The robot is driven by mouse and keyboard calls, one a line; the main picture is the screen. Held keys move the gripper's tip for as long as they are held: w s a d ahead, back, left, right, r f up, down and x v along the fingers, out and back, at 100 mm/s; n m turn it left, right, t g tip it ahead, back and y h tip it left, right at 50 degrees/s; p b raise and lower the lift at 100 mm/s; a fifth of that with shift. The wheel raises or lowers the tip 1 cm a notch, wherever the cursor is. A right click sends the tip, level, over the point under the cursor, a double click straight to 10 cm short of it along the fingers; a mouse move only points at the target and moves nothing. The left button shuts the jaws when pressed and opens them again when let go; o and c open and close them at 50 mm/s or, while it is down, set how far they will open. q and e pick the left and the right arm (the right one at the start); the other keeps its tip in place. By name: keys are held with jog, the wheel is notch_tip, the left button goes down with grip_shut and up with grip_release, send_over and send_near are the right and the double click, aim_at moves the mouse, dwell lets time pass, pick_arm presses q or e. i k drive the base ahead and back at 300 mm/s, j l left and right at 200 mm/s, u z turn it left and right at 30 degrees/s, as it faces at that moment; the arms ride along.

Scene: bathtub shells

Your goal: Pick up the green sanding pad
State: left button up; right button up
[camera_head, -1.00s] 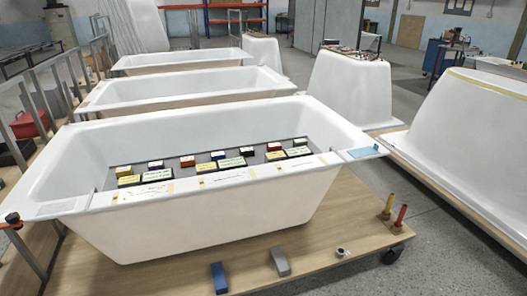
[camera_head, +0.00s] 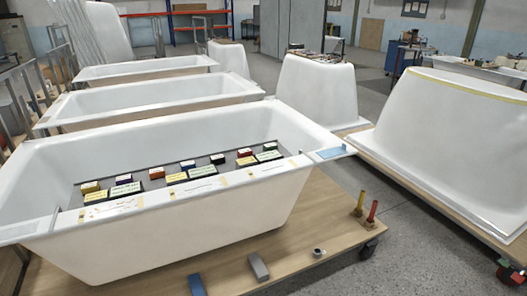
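Several small sanding blocks lie in two rows on a grey rack across the nearest white bathtub shell (camera_head: 160,235). In the front row are blocks with pale green tops: one at the left (camera_head: 126,190), one in the middle (camera_head: 202,173) and one at the right (camera_head: 268,156). Yellow-topped blocks sit beside them, one at the left (camera_head: 90,199). The back row holds dark, red and blue blocks, such as a red one (camera_head: 157,173). I cannot tell which block is the green sanding pad. Neither of my grippers is in view.
The tub stands on a wooden platform (camera_head: 300,230) with a blue block (camera_head: 197,285), a grey block (camera_head: 259,267) and yellow and red posts (camera_head: 372,211) near its edge. More tub shells stand behind and at right (camera_head: 450,150). Grey floor (camera_head: 400,270) is open at lower right.

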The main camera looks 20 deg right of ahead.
aim_at(271, 147)
jog(key=i+l+z, duration=0.15)
jog(key=l, duration=0.25)
jog(key=i+l+z, duration=0.35)
jog(key=i+l, duration=0.2)
jog(key=l, duration=0.2)
